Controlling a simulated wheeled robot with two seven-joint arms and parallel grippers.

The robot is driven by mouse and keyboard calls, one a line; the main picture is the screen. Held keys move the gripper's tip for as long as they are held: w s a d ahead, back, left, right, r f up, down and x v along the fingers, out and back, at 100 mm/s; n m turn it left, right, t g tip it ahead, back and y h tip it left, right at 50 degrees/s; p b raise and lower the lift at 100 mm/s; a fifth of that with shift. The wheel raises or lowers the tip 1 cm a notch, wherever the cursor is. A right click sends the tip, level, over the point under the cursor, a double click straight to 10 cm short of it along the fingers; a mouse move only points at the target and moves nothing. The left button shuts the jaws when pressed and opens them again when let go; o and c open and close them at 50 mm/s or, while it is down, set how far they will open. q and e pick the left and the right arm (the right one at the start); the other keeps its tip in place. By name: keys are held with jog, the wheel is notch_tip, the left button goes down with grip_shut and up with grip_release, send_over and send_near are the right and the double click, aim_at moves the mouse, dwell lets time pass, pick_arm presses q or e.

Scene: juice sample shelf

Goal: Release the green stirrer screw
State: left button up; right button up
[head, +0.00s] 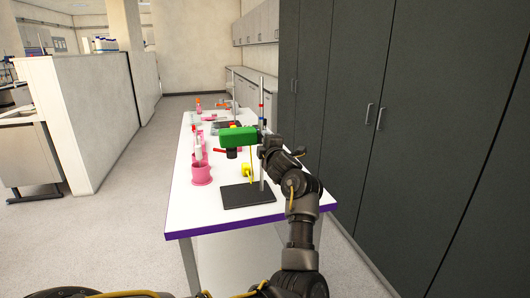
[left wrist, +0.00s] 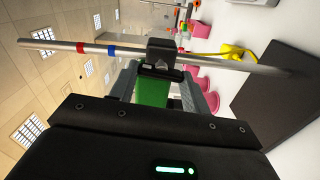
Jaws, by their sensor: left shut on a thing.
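The green stirrer (head: 238,136) sits high on a metal stand rod (head: 262,108), which rises from a flat dark base plate (head: 247,195) on the white table. My left gripper (head: 266,143) is at the stirrer's right end, close to the rod. In the left wrist view its fingers are on both sides of the green body (left wrist: 155,92), shut on it. A black clamp block (left wrist: 161,54) lies between the stirrer and the rod in that view. I cannot make out the screw clearly. My right gripper is not in view.
A pink beaker (head: 202,175) with items in it stands left of the base on the white table (head: 208,209). A yellow object (head: 247,172) is below the stirrer. More bottles and pink items stand farther back. Dark cabinets (head: 430,120) line the right side.

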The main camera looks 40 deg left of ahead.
pick_arm(q)
jog(key=shift+r+n+b, duration=0.1)
jog(key=shift+n+b, duration=0.45)
jog(key=shift+n, duration=0.15)
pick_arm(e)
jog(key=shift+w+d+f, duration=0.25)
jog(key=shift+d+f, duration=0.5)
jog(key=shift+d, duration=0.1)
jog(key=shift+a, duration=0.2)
pick_arm(q)
jog(key=o, duration=1)
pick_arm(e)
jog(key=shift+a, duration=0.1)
pick_arm(q)
jog(key=shift+d, duration=0.1)
